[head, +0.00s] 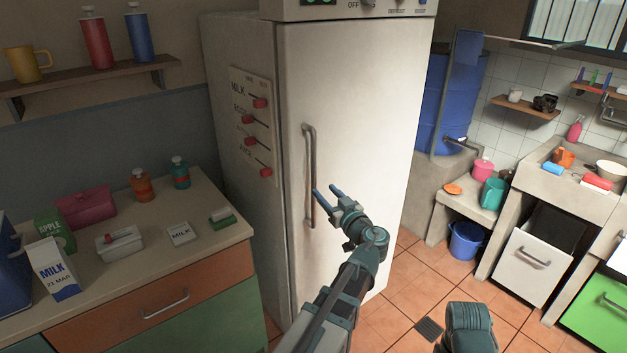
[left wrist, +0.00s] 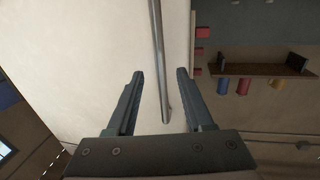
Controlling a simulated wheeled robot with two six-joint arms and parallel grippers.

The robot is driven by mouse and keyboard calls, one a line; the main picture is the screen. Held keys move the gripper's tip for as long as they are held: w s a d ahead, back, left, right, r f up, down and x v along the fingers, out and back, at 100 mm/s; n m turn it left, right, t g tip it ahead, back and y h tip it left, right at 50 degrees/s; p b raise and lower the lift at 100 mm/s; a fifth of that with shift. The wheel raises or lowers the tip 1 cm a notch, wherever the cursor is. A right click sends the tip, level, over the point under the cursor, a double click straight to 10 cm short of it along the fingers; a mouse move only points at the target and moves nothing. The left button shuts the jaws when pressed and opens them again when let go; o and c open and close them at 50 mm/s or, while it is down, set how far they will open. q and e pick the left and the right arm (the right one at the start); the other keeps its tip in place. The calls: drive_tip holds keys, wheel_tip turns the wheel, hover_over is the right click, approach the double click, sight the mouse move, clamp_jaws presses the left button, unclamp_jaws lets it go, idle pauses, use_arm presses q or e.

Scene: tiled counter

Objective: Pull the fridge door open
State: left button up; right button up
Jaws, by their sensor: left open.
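The white fridge door (head: 360,120) is shut, flush with the cabinet. Its long vertical metal handle (head: 308,170) is near the door's left edge. My left gripper (head: 326,192) is open and empty in front of the handle's lower part, fingers pointing at the door. Whether the fingertips reach around the handle in depth, I cannot tell. The right gripper is not in view.
A counter (head: 215,240) with cartons and bottles stands left of the fridge. A slider panel (head: 252,125) is on the fridge's side. Tiled floor (head: 405,280) is free to the right of the door. A blue bucket (head: 465,242) and a sink unit (head: 570,190) are farther right.

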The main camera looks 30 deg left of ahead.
sight(315, 180)
use_arm(q)
drive_tip(key=x, duration=0.8)
drive_tip(key=shift+w+a, duration=0.15)
drive_tip(key=shift+w, duration=0.05)
clamp_jaws()
idle(1.2)
